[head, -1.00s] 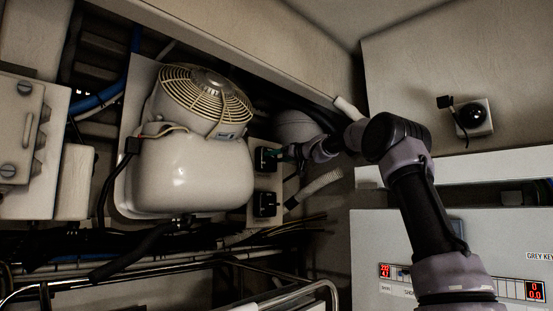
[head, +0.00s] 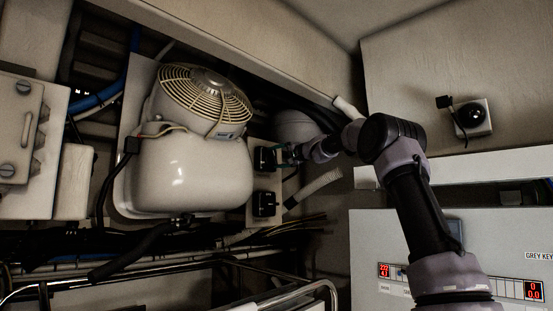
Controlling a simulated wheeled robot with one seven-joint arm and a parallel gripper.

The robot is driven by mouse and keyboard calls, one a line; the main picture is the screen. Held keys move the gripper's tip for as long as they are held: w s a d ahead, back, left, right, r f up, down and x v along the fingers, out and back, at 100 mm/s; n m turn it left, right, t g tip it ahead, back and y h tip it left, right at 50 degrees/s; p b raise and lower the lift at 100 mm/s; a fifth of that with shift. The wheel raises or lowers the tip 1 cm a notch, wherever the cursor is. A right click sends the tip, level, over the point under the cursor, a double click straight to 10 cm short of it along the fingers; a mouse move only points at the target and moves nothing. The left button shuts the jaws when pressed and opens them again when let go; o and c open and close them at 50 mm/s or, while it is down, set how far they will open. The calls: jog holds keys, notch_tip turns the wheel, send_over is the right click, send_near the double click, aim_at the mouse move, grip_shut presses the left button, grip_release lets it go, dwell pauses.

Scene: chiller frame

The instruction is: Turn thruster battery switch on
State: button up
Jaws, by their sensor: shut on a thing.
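Two black switches sit one above the other on a pale plate just right of the white chiller unit. My gripper (head: 284,155) is at the upper switch (head: 264,159), reaching in from the right, and is shut on its knob. The fingers partly cover the knob, so its exact angle is hard to read. The lower switch (head: 265,204) is uncovered, with nothing touching it. I cannot read any label telling which switch is the thruster battery one.
The chiller unit (head: 195,175) with its fan grille stands close left of the switches. A pale corrugated hose (head: 313,188) runs below my gripper. Metal rails (head: 290,294) cross the lower front. A panel with red displays (head: 534,291) is at right.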

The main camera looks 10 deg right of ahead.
jog(key=m, duration=0.4)
jog(key=shift+f+m, duration=0.15)
jog(key=shift+m, duration=0.15)
dwell(0.5)
jog(key=o, duration=1.1)
jog(key=shift+d, duration=0.1)
jog(key=shift+o, duration=0.2)
jog(key=v, duration=1)
jog(key=shift+s+d, duration=0.2)
jog(key=shift+s, duration=0.1)
jog(key=s+a+f+n+g+h, duration=0.1)
jog(key=s+a+f+n+g, duration=0.1)
jog(key=s+a+f, duration=0.45)
jog(key=s+a+f+n+g+h, duration=0.1)
jog(key=s+f+g+h, duration=0.15)
jog(key=s, duration=0.75)
jog(key=s+d+f+n+g+h, duration=0.1)
jog(key=s+d+f+h, duration=0.1)
jog(key=s+f, duration=0.8)
jog(key=s+d+f+n+g+h, duration=0.2)
jog(key=s+f, duration=0.9)
jog(key=s, duration=0.7)
jog(key=d+h, duration=0.1)
jog(key=d, duration=0.1)
jog(key=shift+s+d, duration=0.15)
jog(key=shift+d, duration=0.1)
